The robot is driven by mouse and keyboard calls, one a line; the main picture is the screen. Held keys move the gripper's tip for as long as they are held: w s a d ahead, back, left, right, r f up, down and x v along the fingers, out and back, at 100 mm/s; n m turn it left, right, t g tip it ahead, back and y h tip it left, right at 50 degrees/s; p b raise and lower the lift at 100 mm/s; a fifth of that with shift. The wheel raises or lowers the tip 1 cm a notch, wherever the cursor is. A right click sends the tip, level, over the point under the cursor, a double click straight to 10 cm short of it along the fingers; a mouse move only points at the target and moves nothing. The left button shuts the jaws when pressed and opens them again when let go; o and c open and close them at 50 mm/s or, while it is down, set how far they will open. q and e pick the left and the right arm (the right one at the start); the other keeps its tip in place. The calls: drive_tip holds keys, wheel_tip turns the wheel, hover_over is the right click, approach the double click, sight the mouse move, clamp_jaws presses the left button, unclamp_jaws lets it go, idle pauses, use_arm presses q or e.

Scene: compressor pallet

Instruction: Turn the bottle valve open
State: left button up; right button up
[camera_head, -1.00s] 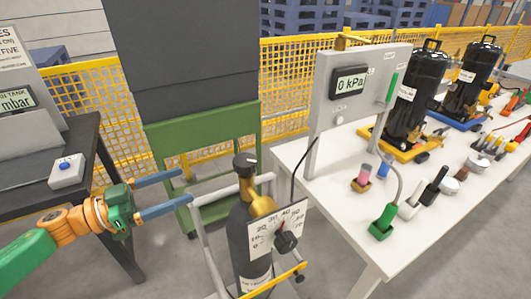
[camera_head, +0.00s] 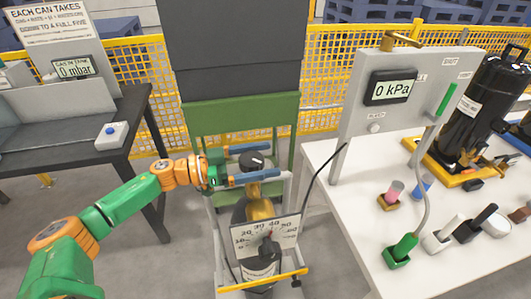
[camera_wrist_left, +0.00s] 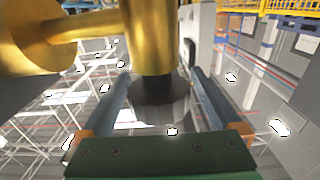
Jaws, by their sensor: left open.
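The dark gas bottle (camera_head: 240,212) stands upright in a trolley, with a brass valve body (camera_head: 260,208) on its neck. The valve's black knob (camera_head: 251,160) is on top, between the two blue fingers of my left gripper (camera_head: 266,162). The fingers are open, one on each side of it. In the left wrist view my left gripper (camera_wrist_left: 158,85) flanks the knob (camera_wrist_left: 160,92) below the brass valve (camera_wrist_left: 148,35), with gaps visible beside it. Contact cannot be told. A white dial card (camera_head: 282,236) with a dark knob hangs in front of the bottle. My right gripper is not in view.
The trolley's yellow bar (camera_head: 262,283) crosses in front of the bottle. A white table (camera_head: 345,215) at right carries a panel (camera_head: 352,118) reading 0 kPa and several tools. A dark bench (camera_head: 60,140) stands at left. A green-and-grey stand (camera_head: 240,120) is close behind.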

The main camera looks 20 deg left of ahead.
use_arm(q)
drive_tip(key=shift+w+d, duration=0.25)
drive_tip(key=shift+d, duration=0.15)
drive_tip(key=shift+s+a, duration=0.15)
drive_tip(key=c, duration=1.4)
drive_tip(key=shift+o, duration=0.2)
drive_tip(key=n+t+y+p, duration=0.1)
drive_tip(key=n+y+p, duration=0.1)
drive_tip(key=n+t+y+p, duration=0.1)
drive_tip(key=t+y+p, duration=0.1)
drive_tip(key=p, duration=0.1)
drive_tip(key=a+n+t+y+p, duration=0.1)
drive_tip(key=n+t+y+p, duration=0.1)
drive_tip(key=p, duration=0.1)
drive_tip(key=shift+w+r+n+y, duration=0.3)
drive_tip(key=shift+w, duration=0.1)
drive_tip(key=n+y+p, duration=0.1)
drive_tip(key=n+t+y+p, duration=0.1)
drive_tip(key=y, duration=0.1)
drive_tip(key=shift+w+a+f+t, duration=0.1)
drive_tip(key=shift+a+f+t, duration=0.05)
drive_tip(key=shift+a+t, duration=0.15)
drive_tip(key=shift+w+a+f+n+t+y, duration=0.1)
drive_tip(key=shift+a+n+t+y, duration=0.1)
drive_tip(key=shift+n+y, duration=0.7)
drive_tip(key=shift+a+n+t+y, duration=0.15)
drive_tip(key=shift+n+y, duration=0.35)
drive_tip(key=shift+y, duration=0.8)
